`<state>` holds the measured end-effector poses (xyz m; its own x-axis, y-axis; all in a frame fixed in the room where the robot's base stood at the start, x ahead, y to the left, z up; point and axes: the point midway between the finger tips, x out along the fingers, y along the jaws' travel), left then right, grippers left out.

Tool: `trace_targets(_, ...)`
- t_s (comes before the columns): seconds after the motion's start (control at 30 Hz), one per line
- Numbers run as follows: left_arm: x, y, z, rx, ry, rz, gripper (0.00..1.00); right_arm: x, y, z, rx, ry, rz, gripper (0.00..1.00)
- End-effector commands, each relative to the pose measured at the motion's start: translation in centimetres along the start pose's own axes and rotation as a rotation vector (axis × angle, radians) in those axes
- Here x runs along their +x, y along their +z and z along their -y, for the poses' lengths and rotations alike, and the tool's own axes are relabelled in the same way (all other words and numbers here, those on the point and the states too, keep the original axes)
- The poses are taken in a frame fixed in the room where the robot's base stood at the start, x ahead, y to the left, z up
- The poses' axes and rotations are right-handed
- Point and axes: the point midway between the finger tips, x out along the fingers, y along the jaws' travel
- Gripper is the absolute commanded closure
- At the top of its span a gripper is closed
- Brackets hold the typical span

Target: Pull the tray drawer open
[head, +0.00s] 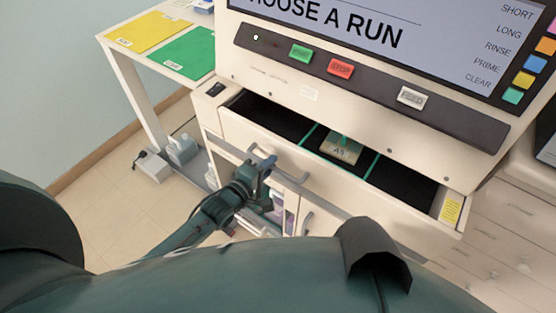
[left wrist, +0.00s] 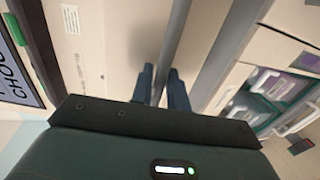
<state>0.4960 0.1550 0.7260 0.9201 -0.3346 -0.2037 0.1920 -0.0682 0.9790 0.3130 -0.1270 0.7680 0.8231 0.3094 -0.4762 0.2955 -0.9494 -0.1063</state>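The tray drawer (head: 400,222) of the cream staining machine stands partly open, showing dark compartments inside with green dividers. A long grey handle bar (head: 225,149) runs along its front. My left gripper (head: 262,164) is at this bar, left of the drawer's middle. In the left wrist view, the two fingers of my left gripper (left wrist: 161,85) lie close on either side of the handle bar (left wrist: 176,40), closed on it. A small block marked A5 (head: 341,150) sits in the drawer's middle compartment. My right gripper is not in view.
The machine's screen (head: 370,30) and button panel (head: 370,85) are above the drawer. Cabinet doors with handles and bottles are below it. A side table with yellow (head: 150,31) and green (head: 186,54) mats stands at the left. Floor (head: 110,200) shows at the lower left.

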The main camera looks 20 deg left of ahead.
Motion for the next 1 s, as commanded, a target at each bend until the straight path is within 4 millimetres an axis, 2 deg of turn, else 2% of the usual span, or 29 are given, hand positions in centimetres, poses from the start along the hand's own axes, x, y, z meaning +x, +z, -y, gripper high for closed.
trace_targets(0.4, 0.04, -0.13, 0.08, 0.001, 0.0, 0.0, 0.84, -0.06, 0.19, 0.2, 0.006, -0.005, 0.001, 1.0)
trace_targets(0.6, 0.04, -0.12, 0.09, 0.0, 0.0, 0.0, 0.99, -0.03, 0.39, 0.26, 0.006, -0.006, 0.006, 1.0)
trace_targets(1.0, 0.04, -0.09, 0.09, 0.0, 0.001, 0.0, 1.0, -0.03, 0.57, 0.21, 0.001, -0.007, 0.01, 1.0)
